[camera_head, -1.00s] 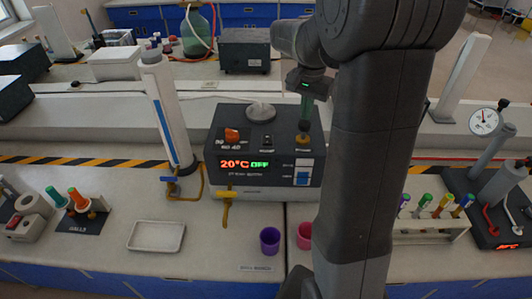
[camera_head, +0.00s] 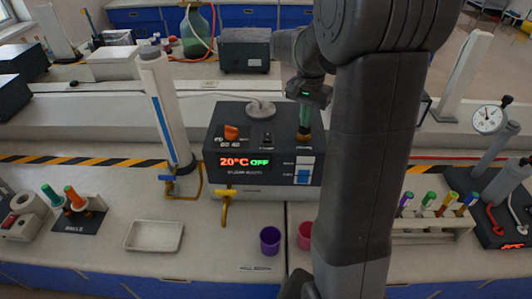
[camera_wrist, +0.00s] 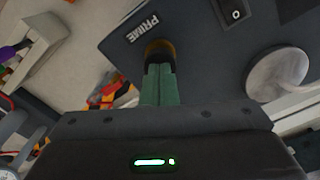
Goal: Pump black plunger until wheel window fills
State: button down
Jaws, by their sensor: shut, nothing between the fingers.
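The black plunger (camera_head: 304,135) stands on the right of the dark bath unit's top. In the wrist view the plunger (camera_wrist: 159,45), beside the PRIME label, shows as a dark round cap with a brownish rim. My gripper (camera_head: 304,128) is shut and empty, its green fingers pointing down onto the plunger. In the wrist view the gripper tips (camera_wrist: 160,68) overlap the cap; I cannot tell whether they press it. A small window (camera_head: 302,170) on the unit's front shows white above and blue below. I cannot make out a wheel in it.
The bath unit (camera_head: 240,185) reads 20°C OFF. An orange knob (camera_head: 231,132), a switch and a round grey lid (camera_head: 260,109) are on its top. A white column (camera_head: 165,110) stands left. Purple (camera_head: 270,240) and pink (camera_head: 305,235) cups stand in front.

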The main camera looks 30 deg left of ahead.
jog(key=shift+r, duration=0.1)
jog(key=shift+r+p, duration=1.65)
jog(key=shift+r, duration=0.15)
jog(key=shift+f, duration=0.2)
jog(key=shift+f+b, duration=1.25)
jog(key=shift+f, duration=0.5)
jog(key=shift+r, duration=0.1)
jog(key=shift+r+p, duration=1.7)
jog(key=shift+r, duration=0.15)
